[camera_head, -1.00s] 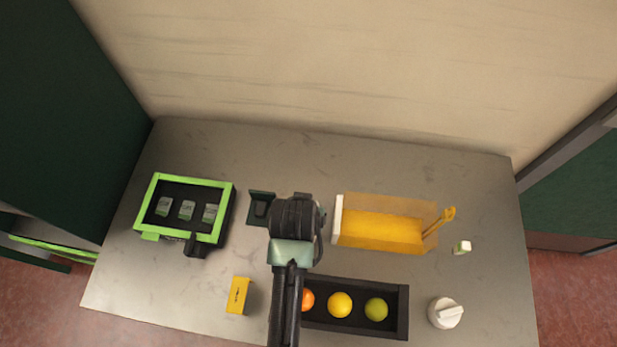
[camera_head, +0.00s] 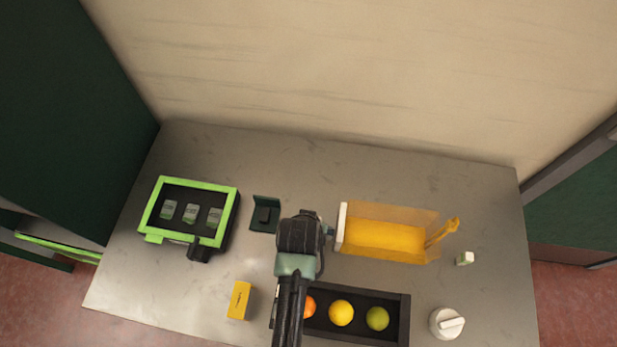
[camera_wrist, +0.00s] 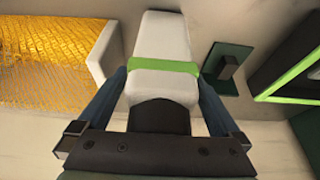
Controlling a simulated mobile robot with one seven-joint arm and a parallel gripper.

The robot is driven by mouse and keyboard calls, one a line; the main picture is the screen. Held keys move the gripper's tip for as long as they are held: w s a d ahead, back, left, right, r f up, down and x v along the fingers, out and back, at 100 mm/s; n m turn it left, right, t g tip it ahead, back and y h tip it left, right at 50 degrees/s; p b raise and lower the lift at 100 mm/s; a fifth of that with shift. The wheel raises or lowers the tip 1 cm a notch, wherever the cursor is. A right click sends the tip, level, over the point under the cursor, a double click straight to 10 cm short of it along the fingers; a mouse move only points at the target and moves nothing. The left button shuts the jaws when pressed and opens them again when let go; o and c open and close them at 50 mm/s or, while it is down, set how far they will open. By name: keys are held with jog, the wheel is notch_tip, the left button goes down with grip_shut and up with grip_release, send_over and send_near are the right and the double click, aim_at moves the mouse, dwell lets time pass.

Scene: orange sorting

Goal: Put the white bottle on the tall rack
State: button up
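The white bottle (camera_wrist: 162,45) has a green band and fills the middle of the wrist view, between my gripper's two blue fingers. My gripper (camera_wrist: 163,90) appears shut on it, a finger close against each side. In the head view my gripper (camera_head: 300,240) is over the middle of the table, and the arm hides the bottle there. I cannot tell for sure which thing is the tall rack. A dark green stand with a black block (camera_head: 265,200) is just left of my gripper, and shows on the right in the wrist view (camera_wrist: 212,82).
A yellow see-through bin (camera_head: 385,237) stands right of my gripper. A black tray (camera_head: 403,300) with fruit is in front. A green-framed box (camera_head: 190,183) stands left, a yellow box (camera_head: 239,300) front left. A white knob (camera_head: 446,323) and small white-green item (camera_head: 465,258) are right.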

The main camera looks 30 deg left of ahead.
jog(key=v, duration=1.2)
jog(key=shift+r, duration=0.15)
